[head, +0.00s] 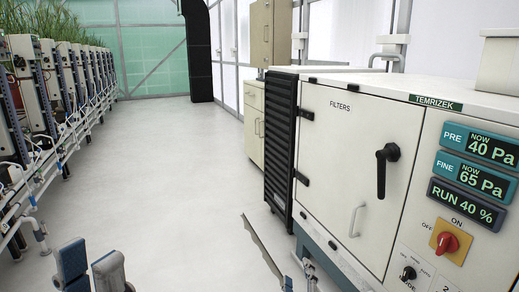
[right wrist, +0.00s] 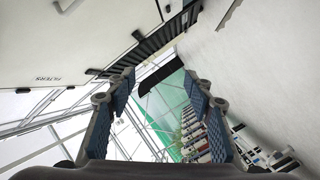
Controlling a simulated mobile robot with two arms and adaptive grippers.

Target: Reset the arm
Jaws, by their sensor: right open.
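My left gripper (head: 91,265) shows at the bottom left of the head view, with its two blue-padded fingers apart and nothing between them. It is over the pale floor, and the rest of that arm is out of frame. My right gripper (right wrist: 158,84) shows in the right wrist view with its fingers wide apart and empty. A white cabinet marked FILTERS (head: 357,170) stands at the right of the head view. In the right wrist view the cabinet (right wrist: 75,40) appears tilted at the upper left, apart from the fingers.
Plant racks (head: 50,95) with pipes line the left side. The floor (head: 175,150) between racks and cabinet is clear. The cabinet has a black handle (head: 383,170), a red knob (head: 446,243) and display panels (head: 487,149). A black column (head: 198,50) stands at the back.

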